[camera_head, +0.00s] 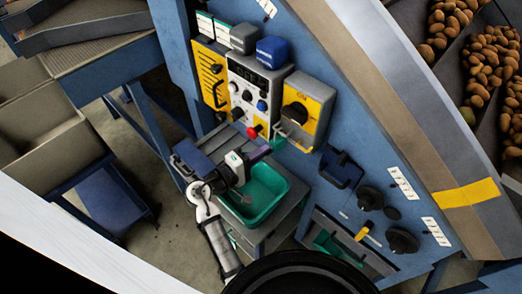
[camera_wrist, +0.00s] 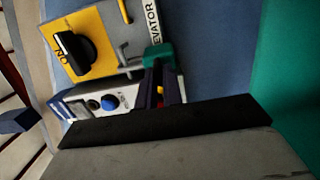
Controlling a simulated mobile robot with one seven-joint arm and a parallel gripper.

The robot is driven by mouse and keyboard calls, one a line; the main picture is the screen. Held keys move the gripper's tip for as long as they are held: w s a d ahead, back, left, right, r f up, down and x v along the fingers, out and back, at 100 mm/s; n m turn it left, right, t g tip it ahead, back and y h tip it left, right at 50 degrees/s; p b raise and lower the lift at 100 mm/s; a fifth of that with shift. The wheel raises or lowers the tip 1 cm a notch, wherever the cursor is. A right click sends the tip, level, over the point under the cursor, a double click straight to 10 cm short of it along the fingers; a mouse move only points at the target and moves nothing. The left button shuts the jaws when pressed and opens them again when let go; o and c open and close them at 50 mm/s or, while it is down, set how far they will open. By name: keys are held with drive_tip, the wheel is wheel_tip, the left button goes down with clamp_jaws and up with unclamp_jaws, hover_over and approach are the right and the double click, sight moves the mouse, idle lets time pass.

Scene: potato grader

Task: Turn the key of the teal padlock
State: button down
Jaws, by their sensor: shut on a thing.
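The teal padlock (camera_head: 279,144) hangs below the yellow switch box with the black knob, in the head view. It also shows in the wrist view (camera_wrist: 158,57), right at my fingertips. My gripper (camera_head: 266,151) reaches up to the padlock from the lower left. In the wrist view its two dark fingers (camera_wrist: 161,82) are shut at the padlock's near side. The key is hidden between the fingertips; its angle cannot be told. A bit of red and yellow shows in the gap between the fingers.
The yellow switch box (camera_head: 304,108) with its black knob is just above the padlock. The control panel (camera_head: 250,92) with buttons and a red knob (camera_head: 253,131) stands close to the left. A green tray (camera_head: 262,207) lies below my wrist.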

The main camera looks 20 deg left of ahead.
idle(0.4)
drive_tip(key=c, duration=1.5)
unclamp_jaws()
drive_tip(key=shift+c, duration=0.2)
drive_tip(key=b+v, duration=0.4)
drive_tip(key=v, duration=1)
drive_tip(key=shift+w+d, duration=0.1)
